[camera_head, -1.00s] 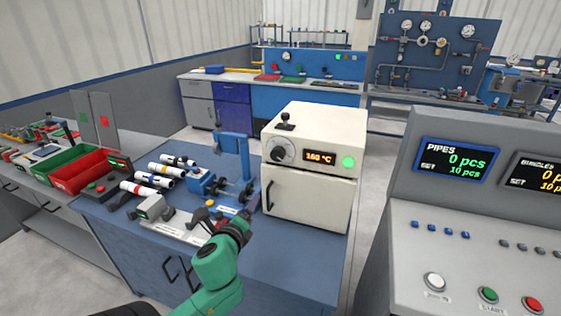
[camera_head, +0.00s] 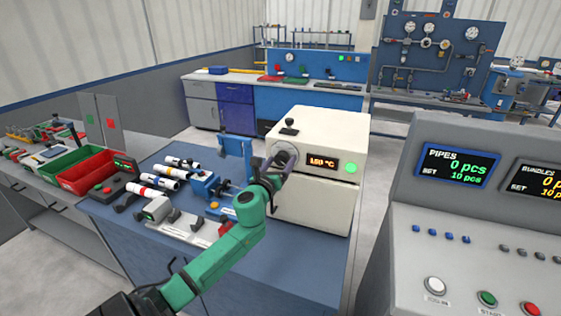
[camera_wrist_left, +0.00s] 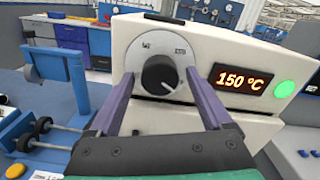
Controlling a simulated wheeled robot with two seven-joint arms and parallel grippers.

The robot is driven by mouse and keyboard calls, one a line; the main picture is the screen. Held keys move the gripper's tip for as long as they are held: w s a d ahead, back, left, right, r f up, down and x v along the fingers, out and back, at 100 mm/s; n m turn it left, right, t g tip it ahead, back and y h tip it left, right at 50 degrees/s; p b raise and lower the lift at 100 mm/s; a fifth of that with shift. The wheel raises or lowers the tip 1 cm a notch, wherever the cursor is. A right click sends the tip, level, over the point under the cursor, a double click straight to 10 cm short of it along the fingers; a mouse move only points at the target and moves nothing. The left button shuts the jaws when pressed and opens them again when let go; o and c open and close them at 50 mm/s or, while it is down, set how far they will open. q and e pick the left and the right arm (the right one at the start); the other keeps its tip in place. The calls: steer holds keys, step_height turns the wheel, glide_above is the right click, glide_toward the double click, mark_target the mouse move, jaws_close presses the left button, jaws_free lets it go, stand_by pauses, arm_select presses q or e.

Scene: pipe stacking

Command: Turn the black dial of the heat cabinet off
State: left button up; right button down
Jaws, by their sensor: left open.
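The white heat cabinet (camera_head: 322,135) stands on the blue workbench. Its display (camera_wrist_left: 239,79) reads 150 °C, and a round green light (camera_wrist_left: 285,89) glows beside it. The black dial (camera_wrist_left: 159,75) sits on a pale round scale plate on the cabinet front, its white mark pointing to the lower right. My left gripper (camera_head: 281,165) is in front of the dial. In the left wrist view its two purple fingers (camera_wrist_left: 158,88) are open, one on each side of the dial; I cannot tell whether they touch it. My right gripper is not in view.
A blue fixture (camera_head: 236,147) and several white pipes with coloured bands (camera_head: 160,178) are on the bench left of the cabinet. Red bin (camera_head: 88,175) and green bin (camera_head: 64,163) stand further left. A grey control console (camera_head: 450,215) fills the right side.

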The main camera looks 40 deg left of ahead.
arm_select(q)
steer(key=shift+w, duration=0.15)
jaws_close()
